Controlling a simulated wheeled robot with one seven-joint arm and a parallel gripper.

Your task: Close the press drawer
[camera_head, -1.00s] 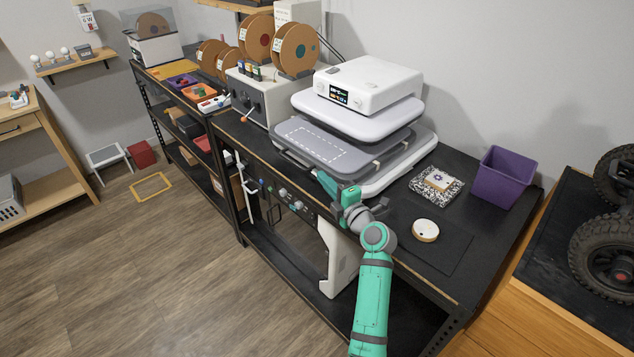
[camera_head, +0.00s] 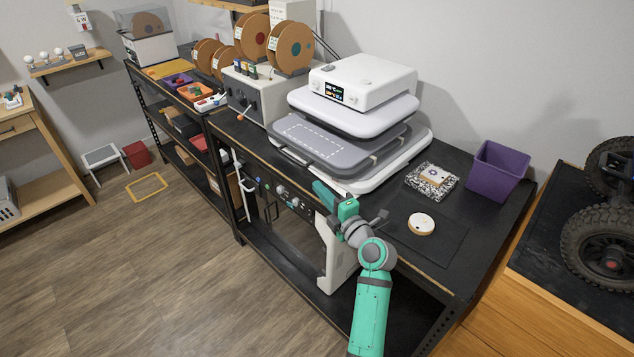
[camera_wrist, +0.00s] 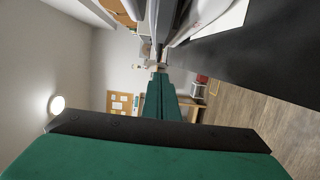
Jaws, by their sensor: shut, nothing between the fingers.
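The white heat press (camera_head: 362,88) stands on the black workbench, with a lit display on its front. Its grey drawer (camera_head: 315,138), marked with a dashed white outline, sticks out at the front left below the upper plate. A dark handle (camera_head: 293,156) shows at the drawer's front edge. My green gripper (camera_head: 319,188) is shut and empty, in front of the bench edge, right of the handle and apart from the drawer. In the wrist view the shut fingers (camera_wrist: 160,88) point past pale press edges at the top.
The black workbench (camera_head: 415,255) carries a round white disc (camera_head: 421,224), a speckled block (camera_head: 432,181) and a purple bin (camera_head: 497,172) at right. A spool machine (camera_head: 262,92) stands left of the press. The wooden floor (camera_head: 150,260) at front left is clear.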

